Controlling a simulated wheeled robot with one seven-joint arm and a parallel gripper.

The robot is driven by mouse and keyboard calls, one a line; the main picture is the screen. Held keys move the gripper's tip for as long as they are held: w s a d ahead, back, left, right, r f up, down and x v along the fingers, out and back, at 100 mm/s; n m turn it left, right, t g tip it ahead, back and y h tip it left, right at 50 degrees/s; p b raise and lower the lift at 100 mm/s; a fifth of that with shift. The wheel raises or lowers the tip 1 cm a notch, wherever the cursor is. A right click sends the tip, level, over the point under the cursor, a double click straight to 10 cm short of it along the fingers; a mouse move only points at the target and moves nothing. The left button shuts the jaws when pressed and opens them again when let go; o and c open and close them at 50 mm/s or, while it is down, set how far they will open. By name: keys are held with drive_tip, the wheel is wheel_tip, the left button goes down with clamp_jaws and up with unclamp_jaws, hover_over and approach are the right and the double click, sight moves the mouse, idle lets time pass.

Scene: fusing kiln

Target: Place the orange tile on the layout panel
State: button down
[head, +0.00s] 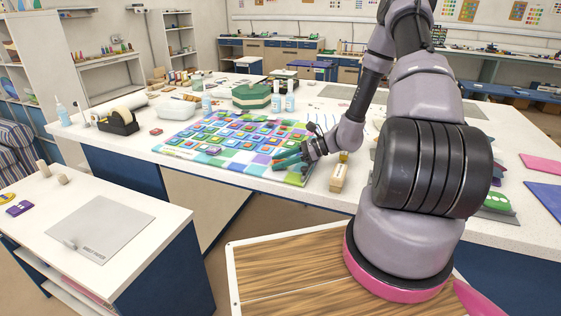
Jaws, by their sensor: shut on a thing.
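The layout panel (179,151) is a board covered with multicoloured square tiles, lying on the large white worktable. My gripper (287,160) is at the panel's front right part, low over it, with teal fingers pointing left. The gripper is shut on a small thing. A thin orange-red sliver shows between the fingers and looks like the orange tile, mostly hidden by them. I cannot tell whether it touches the panel.
A wooden block (339,178) stands just right of my gripper. A side table (160,213) with a grey sheet (100,232) is at left.

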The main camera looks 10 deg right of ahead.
drive_tip(key=shift+c, duration=1.3)
unclamp_jaws()
drive_tip(key=shift+f, duration=0.1)
drive_tip(key=v, duration=1.2)
drive_tip(key=s+a+r+n+t+h, duration=0.1)
drive_tip(key=s+r+n, duration=0.4)
drive_tip(key=r, duration=0.6)
drive_tip(key=s+a+r+n+t+h, duration=0.1)
drive_tip(key=s+a+r+n+h, duration=0.2)
drive_tip(key=r, duration=0.9)
drive_tip(key=s+a+r+n+t+h, duration=0.1)
drive_tip(key=s+r+n+t+h, duration=0.1)
drive_tip(key=s+r+n+h, duration=0.5)
drive_tip(key=shift+s+a+r+n, duration=0.4)
drive_tip(key=shift+s+r+n, duration=0.3)
drive_tip(key=shift+s+r, duration=1.6)
